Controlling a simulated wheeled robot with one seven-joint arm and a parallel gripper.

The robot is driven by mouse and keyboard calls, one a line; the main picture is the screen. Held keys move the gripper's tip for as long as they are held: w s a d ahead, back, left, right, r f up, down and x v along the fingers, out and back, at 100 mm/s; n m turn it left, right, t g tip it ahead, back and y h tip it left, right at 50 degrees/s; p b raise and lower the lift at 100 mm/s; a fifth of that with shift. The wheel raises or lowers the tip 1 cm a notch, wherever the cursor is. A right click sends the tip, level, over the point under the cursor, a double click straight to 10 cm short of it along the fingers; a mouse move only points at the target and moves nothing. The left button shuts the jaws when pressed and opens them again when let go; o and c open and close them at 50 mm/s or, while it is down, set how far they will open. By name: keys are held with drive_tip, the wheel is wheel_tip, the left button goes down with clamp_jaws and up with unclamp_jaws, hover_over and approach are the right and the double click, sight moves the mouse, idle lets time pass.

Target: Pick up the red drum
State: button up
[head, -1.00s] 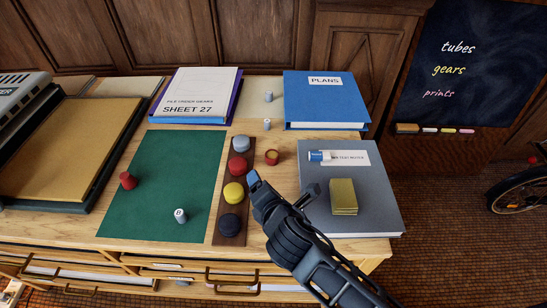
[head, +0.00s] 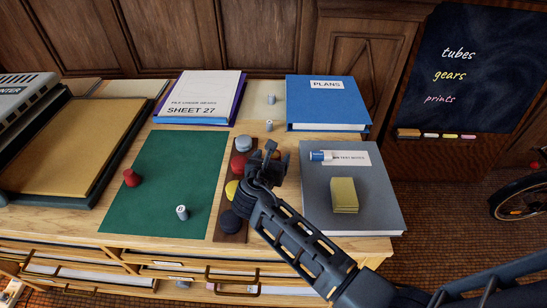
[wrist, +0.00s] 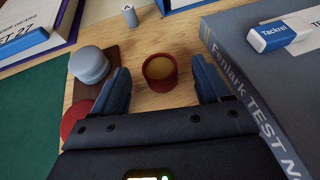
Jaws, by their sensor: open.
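A short red drum with an ochre top (wrist: 159,73) stands on the wooden desktop in the wrist view, between the fingertips of my gripper (wrist: 160,66) or just beyond them. My gripper is open, with a finger on each side and visible gaps to the drum. In the head view my gripper (head: 268,158) is over the desk, right of the dark strip, and mostly hides this drum.
A dark wooden strip (head: 230,239) holds round grey, red, yellow and black pieces close left of my gripper. A thick grey book (head: 375,208) lies close right, bearing an eraser (head: 320,156) and a yellow block (head: 344,195). A blue binder (head: 327,102) and small grey cylinders stand behind.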

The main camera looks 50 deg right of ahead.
sight(274, 155)
drive_tip(key=x, duration=0.3)
drive_tip(key=shift+w+f, duration=0.1)
drive_tip(key=c, duration=1.2)
